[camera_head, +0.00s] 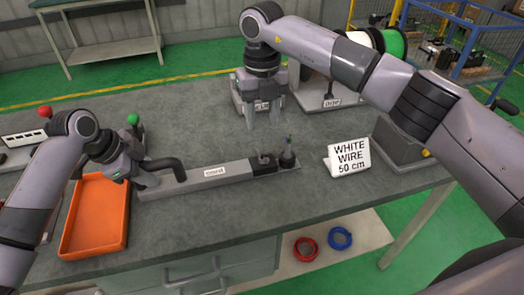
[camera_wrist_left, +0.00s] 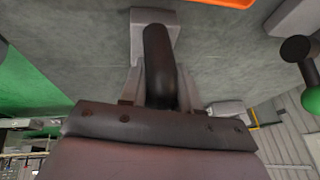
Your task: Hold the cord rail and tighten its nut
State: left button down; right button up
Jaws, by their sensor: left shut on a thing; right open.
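The cord rail (camera_head: 230,172) is a long grey bar with a small white label, lying across the table. A dark block and a dark upright knob-like part (camera_head: 287,160) sit at its right end; I cannot tell which part is the nut. A bent black handle (camera_head: 168,164) rises at its left end. My left gripper (camera_head: 148,176) is shut on this handle, which shows between the fingers in the left wrist view (camera_wrist_left: 158,62). My right gripper (camera_head: 262,119) is open and empty, pointing down behind the rail's right end, apart from it.
An orange tray (camera_head: 94,212) lies left of the rail. A sign reading "WHITE WIRE 50 cm" (camera_head: 348,158) stands to the right. A wire-spool stand (camera_head: 330,95) is at the back. Red (camera_head: 306,249) and blue (camera_head: 340,238) coils lie below the table's front edge.

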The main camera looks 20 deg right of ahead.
aim_at(262, 158)
notch_tip(262, 158, down, 11)
jog(key=shift+f, duration=0.1)
dwell(0.3)
grip_shut()
